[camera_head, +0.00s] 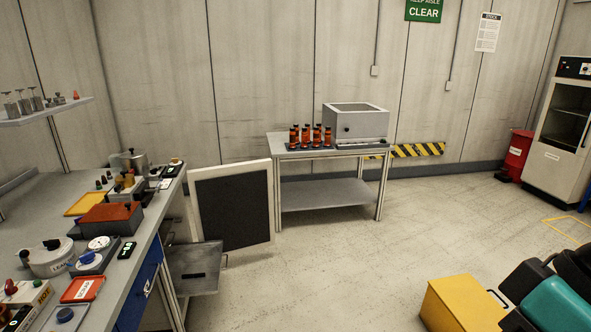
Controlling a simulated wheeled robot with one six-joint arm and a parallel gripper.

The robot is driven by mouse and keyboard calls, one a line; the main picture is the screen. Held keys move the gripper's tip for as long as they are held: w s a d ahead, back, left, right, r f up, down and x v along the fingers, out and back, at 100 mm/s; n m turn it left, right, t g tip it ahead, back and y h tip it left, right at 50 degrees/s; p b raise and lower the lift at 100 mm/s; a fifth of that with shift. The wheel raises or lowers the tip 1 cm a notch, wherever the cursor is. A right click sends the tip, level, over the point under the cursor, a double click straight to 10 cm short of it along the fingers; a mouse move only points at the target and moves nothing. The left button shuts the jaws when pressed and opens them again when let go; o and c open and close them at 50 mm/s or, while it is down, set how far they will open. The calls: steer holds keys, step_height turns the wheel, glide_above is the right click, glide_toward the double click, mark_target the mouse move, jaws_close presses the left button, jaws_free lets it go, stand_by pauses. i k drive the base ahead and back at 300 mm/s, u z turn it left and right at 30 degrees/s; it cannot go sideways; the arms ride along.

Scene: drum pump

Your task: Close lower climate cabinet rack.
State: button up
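A grey rack (196,262) sticks out like a shelf from low beside the left bench, with a dark slot in its front part. It looks pulled out. A white-framed door with a dark panel (232,207) stands open behind it. The cabinet body they seem to belong to is mostly hidden by the bench. Teal and black parts at the lower right corner appear to be my arm, cut off by the picture edge. I cannot make out the gripper fingers clearly. These parts are far from the rack, across open floor.
The left bench (140,222) holds several instruments and has a blue drawer front (138,298). A grey table (325,193) carries orange-and-black bottles and a grey box. A yellow box (460,304) stands near my arm. A white glass-fronted cabinet (558,140) is far right. The middle floor is clear.

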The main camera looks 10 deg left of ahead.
mark_target(204, 257)
steer(key=u, duration=0.05)
steer(key=i, duration=2.15)
steer(key=u, duration=1.15)
steer(key=i, duration=1.55)
steer(key=u, duration=1.3)
steer(key=i, duration=0.5)
steer(key=u, duration=0.15)
